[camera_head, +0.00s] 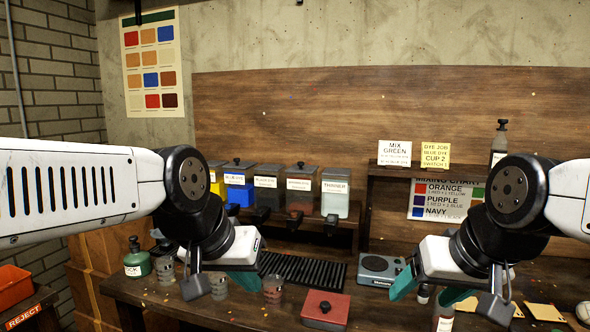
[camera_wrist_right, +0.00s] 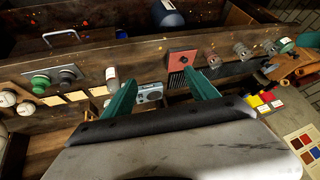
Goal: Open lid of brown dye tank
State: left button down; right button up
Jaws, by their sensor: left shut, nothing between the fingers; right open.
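A squat red-brown box with a lid and dark knob (camera_head: 325,311) sits on the front of the bench; the lid looks closed. It also shows in the right wrist view (camera_wrist_right: 182,61), beyond the fingers. My left gripper (camera_head: 246,282) is shut and empty, above the bench left of the box. My right gripper (camera_head: 428,290) is open and empty, right of the box; its teal fingers (camera_wrist_right: 163,94) are spread.
Other lidded tanks, including a blue one (camera_head: 238,188) and a clear thinner one (camera_head: 335,193), stand on the back shelf. A grey scale (camera_head: 380,268) and black rack (camera_head: 300,268) lie behind the box. Cups (camera_head: 273,289) and a green bottle (camera_head: 137,259) stand at left.

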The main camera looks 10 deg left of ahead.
aim_at(301, 168)
jog(key=u, duration=0.2)
jog(key=i+j, duration=0.25)
jog(key=i, duration=0.15)
jog(key=i+j+z, duration=0.1)
jog(key=i+j, duration=0.15)
jog(key=i, duration=0.15)
